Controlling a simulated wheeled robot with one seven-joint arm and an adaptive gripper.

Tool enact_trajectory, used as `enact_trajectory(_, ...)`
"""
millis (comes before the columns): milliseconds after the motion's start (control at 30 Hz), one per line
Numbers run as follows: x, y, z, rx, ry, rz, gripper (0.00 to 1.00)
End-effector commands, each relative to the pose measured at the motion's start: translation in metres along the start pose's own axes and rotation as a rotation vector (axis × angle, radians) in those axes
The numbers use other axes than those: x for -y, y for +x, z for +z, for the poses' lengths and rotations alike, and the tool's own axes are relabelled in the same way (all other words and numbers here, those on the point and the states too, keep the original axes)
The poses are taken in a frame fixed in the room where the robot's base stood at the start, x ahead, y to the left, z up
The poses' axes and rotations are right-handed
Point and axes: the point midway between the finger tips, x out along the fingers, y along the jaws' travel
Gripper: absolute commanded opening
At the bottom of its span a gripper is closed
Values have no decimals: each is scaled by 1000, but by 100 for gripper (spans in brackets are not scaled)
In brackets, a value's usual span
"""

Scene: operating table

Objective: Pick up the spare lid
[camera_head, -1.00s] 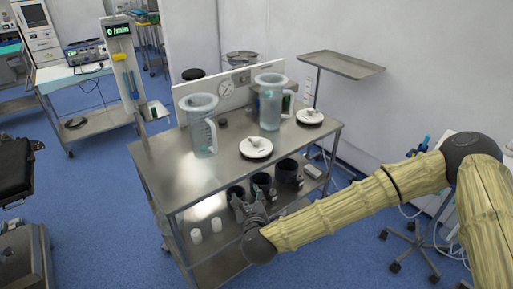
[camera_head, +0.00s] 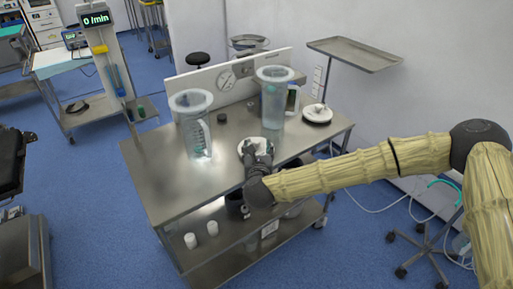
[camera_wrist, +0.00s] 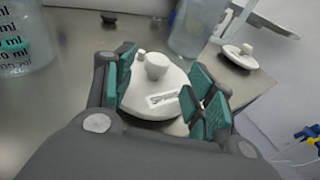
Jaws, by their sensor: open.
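Two round white lids with raised centres lie on the steel cart top. The nearer lid (camera_wrist: 150,103) sits between my gripper's open fingers in the wrist view; in the head view it shows just behind the gripper (camera_head: 246,146). My gripper (camera_wrist: 168,95) is open and empty, with green finger pads to either side of this lid. I cannot tell whether a pad touches it. The other lid (camera_head: 318,112) lies at the right back of the cart and also shows in the wrist view (camera_wrist: 240,56). A label is on the nearer lid. I cannot tell which lid is the spare.
Two clear graduated jars (camera_head: 194,128) and (camera_head: 273,98) stand on the cart top (camera_head: 165,170), left of and behind the nearer lid. A gauge panel (camera_head: 227,80) runs along the back. A small dark knob (camera_head: 222,118) sits between the jars. Dark cups and white cups (camera_head: 191,241) are on the lower shelf.

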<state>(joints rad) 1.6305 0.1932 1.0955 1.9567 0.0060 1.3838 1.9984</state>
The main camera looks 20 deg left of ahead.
Motion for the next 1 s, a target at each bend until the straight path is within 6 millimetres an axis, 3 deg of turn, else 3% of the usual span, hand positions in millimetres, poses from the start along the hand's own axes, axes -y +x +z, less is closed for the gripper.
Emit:
enact_trajectory(167,0,9,2,0,-1,-1,55)
enact_trajectory(500,-3,50,6,0,0,-2,55)
enact_trajectory(833,-3,56,4,-1,0,-1,55)
enact_trajectory(1000,-3,55,4,-1,0,-1,26)
